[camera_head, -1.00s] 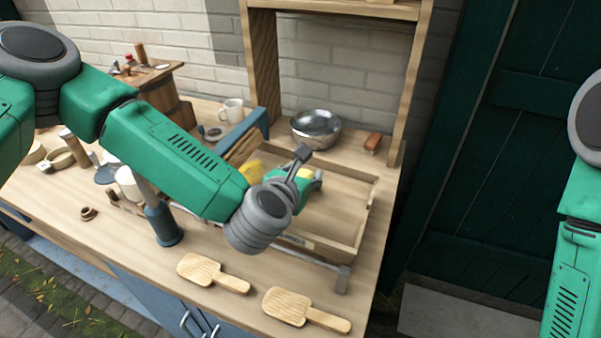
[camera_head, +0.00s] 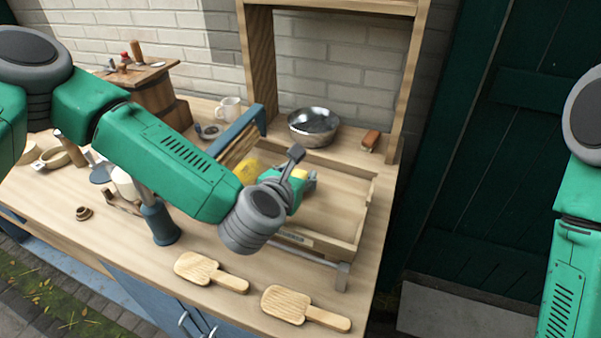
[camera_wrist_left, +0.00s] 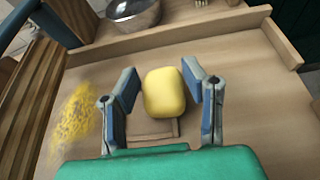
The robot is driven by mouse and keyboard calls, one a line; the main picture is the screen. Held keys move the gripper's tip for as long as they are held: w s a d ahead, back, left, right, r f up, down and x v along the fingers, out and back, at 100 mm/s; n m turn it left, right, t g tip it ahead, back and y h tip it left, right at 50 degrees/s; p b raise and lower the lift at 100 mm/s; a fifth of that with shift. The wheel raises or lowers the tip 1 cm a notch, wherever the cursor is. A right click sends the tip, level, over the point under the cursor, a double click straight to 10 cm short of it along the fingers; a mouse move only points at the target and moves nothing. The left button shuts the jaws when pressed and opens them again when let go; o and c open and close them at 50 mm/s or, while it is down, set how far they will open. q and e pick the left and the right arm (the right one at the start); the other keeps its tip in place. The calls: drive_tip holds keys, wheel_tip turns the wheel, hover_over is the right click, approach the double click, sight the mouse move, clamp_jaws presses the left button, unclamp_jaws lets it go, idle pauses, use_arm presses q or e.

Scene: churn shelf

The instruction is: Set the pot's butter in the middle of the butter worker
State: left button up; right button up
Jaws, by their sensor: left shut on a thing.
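My left gripper (camera_head: 304,183) is over the butter worker, a shallow wooden tray (camera_head: 347,240) on the bench. It is shut on a rounded yellow block of butter (camera_wrist_left: 164,92), which sits between its two fingers in the left wrist view. The block shows partly in the head view (camera_head: 298,173), behind the gripper. Whether its underside touches the tray floor I cannot tell. A yellow butter smear (camera_wrist_left: 75,122) lies on the tray floor to the left, near the ribbed wooden roller (camera_head: 240,148). My right arm shows at the right edge; its gripper is out of view.
A metal bowl (camera_head: 313,126) and a wooden-handled tool (camera_head: 370,140) stand behind the tray. Two wooden paddles (camera_head: 205,270) (camera_head: 300,304) lie in front. A white mug (camera_head: 229,108) and a wooden churn (camera_head: 155,97) stand at back left. The tray's right part is clear.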

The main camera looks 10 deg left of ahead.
use_arm(q)
drive_tip(key=shift+a, duration=0.9)
drive_tip(key=o, duration=1.2)
drive_tip(key=shift+d, duration=0.8)
drive_tip(key=c, duration=0.4)
drive_tip(key=shift+a, duration=0.4)
drive_tip(key=shift+s+a+r, duration=0.15)
drive_tip(key=shift+s+a, duration=0.15)
drive_tip(key=shift+s, duration=0.1)
drive_tip(key=shift+s+r, duration=0.1)
drive_tip(key=shift+s, duration=0.15)
drive_tip(key=shift+s+d+r+p, duration=0.15)
drive_tip(key=shift+s+r+p, duration=0.2)
drive_tip(key=shift+s, duration=0.35)
drive_tip(key=shift+s+d+r+p, duration=0.15)
drive_tip(key=shift+s+r+p, duration=0.15)
drive_tip(key=shift+s, duration=0.35)
drive_tip(key=shift+s+a+r, duration=0.15)
drive_tip(key=shift+s+a, duration=0.1)
drive_tip(key=shift+s, duration=0.3)
drive_tip(key=shift+s+a+r, duration=0.1)
drive_tip(key=shift+s+a, duration=0.2)
use_arm(e)
drive_tip(key=shift+a+r, duration=0.3)
drive_tip(key=shift+r, duration=0.25)
drive_tip(key=shift+a+r, duration=0.25)
drive_tip(key=shift+r, duration=0.25)
